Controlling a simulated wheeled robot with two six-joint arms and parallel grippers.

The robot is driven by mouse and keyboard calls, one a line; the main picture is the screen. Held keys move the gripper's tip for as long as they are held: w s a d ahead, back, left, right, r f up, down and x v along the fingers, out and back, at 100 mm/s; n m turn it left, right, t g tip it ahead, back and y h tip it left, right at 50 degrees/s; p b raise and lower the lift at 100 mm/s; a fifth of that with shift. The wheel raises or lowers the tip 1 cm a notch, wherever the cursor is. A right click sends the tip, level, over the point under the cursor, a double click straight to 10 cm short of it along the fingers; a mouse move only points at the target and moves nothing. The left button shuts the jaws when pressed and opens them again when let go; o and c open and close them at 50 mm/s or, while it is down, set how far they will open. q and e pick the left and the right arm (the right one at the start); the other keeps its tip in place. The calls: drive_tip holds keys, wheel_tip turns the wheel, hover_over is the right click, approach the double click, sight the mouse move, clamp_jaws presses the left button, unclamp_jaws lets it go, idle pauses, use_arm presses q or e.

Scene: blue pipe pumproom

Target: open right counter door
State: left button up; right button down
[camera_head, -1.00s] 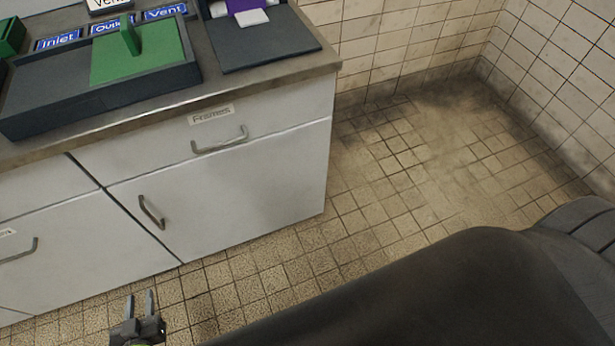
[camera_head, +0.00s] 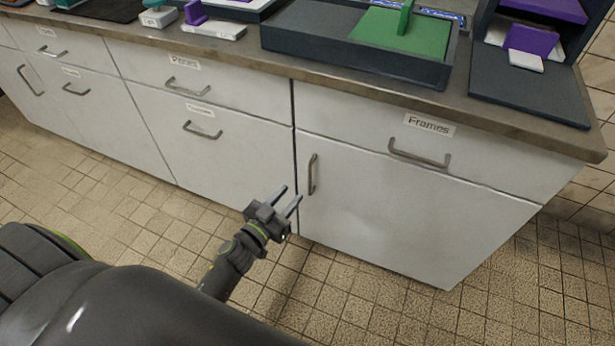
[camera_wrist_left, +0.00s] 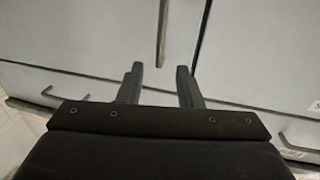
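The right counter door (camera_head: 385,205) is a white panel under the "Frames" drawer. It is closed. Its upright grey handle (camera_head: 312,174) sits near the door's left edge. My left gripper (camera_head: 287,199) is open and empty, a little left of and below the handle in the head view. In the left wrist view, its two fingers (camera_wrist_left: 160,80) point toward the cabinet front, and the handle (camera_wrist_left: 163,35) shows ahead, between their directions and apart from them. My right gripper is not seen.
The "Frames" drawer (camera_head: 425,150) with its handle is closed above the door. More closed drawers (camera_head: 205,130) run to the left. The tiled floor (camera_head: 120,215) before the cabinet is clear.

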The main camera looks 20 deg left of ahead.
sight(309, 174)
use_arm(q)
drive_tip(key=w, duration=0.2)
drive_tip(key=w+d, duration=0.1)
drive_tip(key=w, duration=0.2)
drive_tip(key=w+b, duration=0.1)
drive_tip(key=w, duration=0.2)
drive_tip(key=shift+w+d, duration=0.15)
drive_tip(key=shift+d, duration=0.15)
clamp_jaws()
